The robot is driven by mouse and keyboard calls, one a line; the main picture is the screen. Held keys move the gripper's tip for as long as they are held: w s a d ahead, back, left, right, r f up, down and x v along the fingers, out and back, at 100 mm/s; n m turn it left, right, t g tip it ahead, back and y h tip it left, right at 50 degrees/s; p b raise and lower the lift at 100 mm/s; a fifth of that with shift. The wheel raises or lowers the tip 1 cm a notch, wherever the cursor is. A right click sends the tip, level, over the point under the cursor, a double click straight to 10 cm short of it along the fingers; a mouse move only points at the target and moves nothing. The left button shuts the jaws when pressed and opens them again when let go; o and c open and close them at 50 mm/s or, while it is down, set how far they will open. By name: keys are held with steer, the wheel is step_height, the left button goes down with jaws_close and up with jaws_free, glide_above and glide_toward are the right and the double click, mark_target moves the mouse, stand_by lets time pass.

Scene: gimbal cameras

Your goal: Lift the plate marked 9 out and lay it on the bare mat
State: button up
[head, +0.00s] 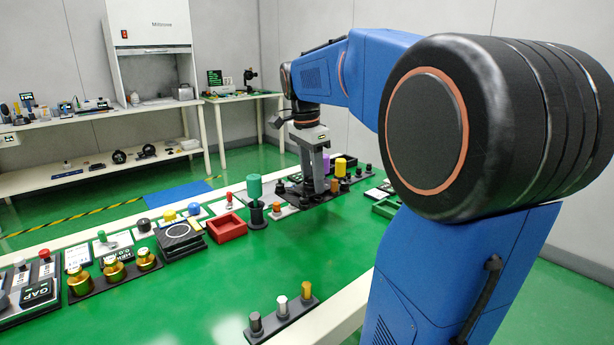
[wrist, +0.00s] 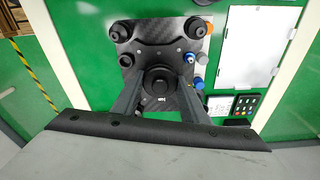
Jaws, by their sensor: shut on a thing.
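In the wrist view my gripper (wrist: 160,80) has its two fingers closed on either side of a round dark knob (wrist: 158,86). The knob stands at the middle of a dark, patterned square plate (wrist: 157,32) with round pegs around its corners. A tiny white mark on the knob is too small to read, so I cannot tell whether the plate bears a 9. In the head view my gripper (head: 318,190) points down into a group of dark pegs at the far right of the green table. I cannot make out for sure which surface is the bare mat.
A white panel (wrist: 258,50) lies right of the plate in the wrist view, with a keypad (wrist: 241,105) below it. In the head view a green cylinder on a dark stand (head: 255,187) and a red tray (head: 226,227) stand left of my gripper.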

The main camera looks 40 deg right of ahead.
mark_target(331, 199)
steer(key=s, duration=0.6)
steer(key=shift+s, duration=0.25)
steer(key=shift+w+d+r, duration=0.1)
stand_by(0.7)
